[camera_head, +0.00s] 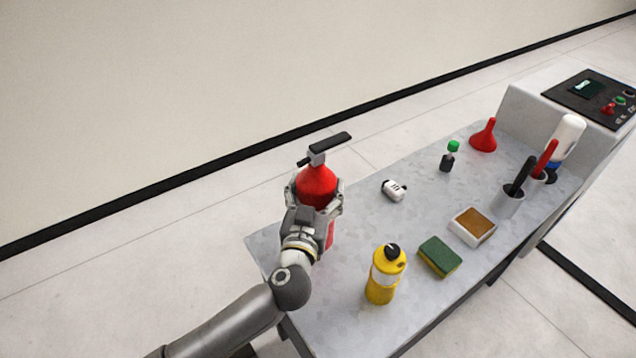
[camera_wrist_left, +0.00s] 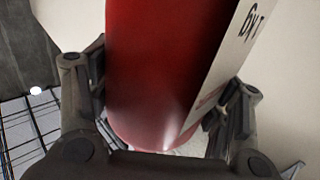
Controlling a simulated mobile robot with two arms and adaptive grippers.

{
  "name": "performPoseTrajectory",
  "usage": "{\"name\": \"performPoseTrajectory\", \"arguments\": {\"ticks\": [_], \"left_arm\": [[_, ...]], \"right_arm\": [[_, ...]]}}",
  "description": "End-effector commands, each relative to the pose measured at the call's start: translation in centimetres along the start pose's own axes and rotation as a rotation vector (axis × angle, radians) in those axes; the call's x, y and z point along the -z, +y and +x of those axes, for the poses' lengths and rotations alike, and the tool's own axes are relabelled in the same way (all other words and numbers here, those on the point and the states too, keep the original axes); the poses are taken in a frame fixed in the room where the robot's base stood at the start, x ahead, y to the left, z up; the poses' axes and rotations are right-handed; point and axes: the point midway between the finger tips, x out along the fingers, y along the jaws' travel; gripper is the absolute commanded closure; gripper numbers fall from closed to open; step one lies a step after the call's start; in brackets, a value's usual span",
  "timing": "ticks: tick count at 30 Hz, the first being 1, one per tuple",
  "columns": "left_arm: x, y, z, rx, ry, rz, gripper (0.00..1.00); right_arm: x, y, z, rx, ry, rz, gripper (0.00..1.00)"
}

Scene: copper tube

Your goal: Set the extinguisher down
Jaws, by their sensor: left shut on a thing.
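The red extinguisher (camera_head: 317,184) with its black handle on top is at the left end of the grey table (camera_head: 350,240). My left gripper (camera_head: 316,197) is shut around its upper body. In the left wrist view the red cylinder (camera_wrist_left: 160,80), with a white label on its right side, fills the space between the fingers of the gripper (camera_wrist_left: 165,115). The extinguisher looks nearly upright. Its base is hidden behind my gripper and arm, so I cannot tell whether it touches the table. My right gripper is not in view.
A yellow bottle (camera_head: 385,275), a green sponge (camera_head: 440,256), a white tray (camera_head: 460,235) and a small white object (camera_head: 394,190) stand on the table. Farther right are a dark bottle with a green cap (camera_head: 449,157), a red funnel (camera_head: 484,136) and a cup (camera_head: 508,203). The table's middle left is clear.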

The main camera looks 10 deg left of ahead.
Motion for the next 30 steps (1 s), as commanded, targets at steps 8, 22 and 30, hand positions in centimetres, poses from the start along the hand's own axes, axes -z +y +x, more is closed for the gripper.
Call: {"name": "performPoseTrajectory", "arguments": {"ticks": [8,22,30], "left_arm": [[-2.3,0.0,0.1,0.0,0.01,-0.001,1.0],[-3.3,0.0,0.1,0.0,0.011,-0.001,1.0],[-3.9,0.0,0.0,0.0,0.0,0.0,0.07]], "right_arm": [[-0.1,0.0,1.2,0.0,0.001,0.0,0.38],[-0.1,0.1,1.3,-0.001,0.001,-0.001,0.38],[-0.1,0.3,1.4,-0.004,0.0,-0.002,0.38]]}}
